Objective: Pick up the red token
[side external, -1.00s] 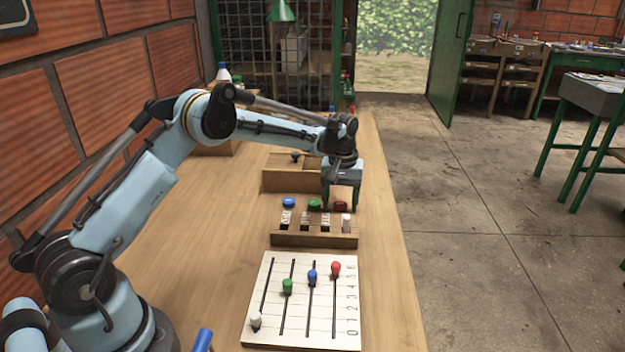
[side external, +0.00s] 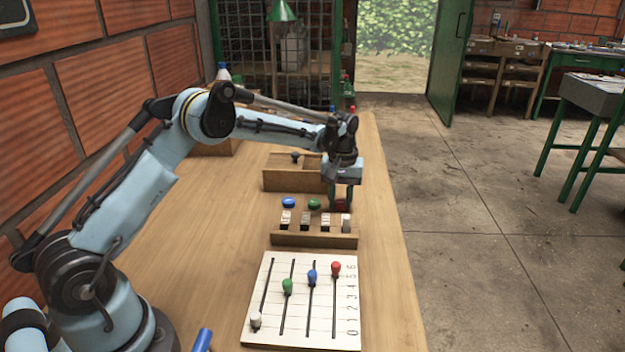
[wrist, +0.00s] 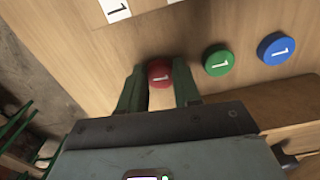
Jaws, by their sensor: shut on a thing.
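In the side external view my gripper (side external: 342,203) is low at the table, and the red token (side external: 341,205) shows partly behind a finger. I cannot tell whether the token is clear of the tabletop. A green token (side external: 314,204) and a blue token (side external: 288,203) lie in a row to its left; the wrist view shows the green one (wrist: 218,60) and the blue one (wrist: 276,48) too.
A wooden rack (side external: 313,239) with several numbered blocks stands just in front of the tokens. Nearer is a white slider board (side external: 298,330) with coloured knobs. A wooden box (side external: 290,181) is behind the tokens. The table's right edge is close to my gripper; bare tabletop lies left.

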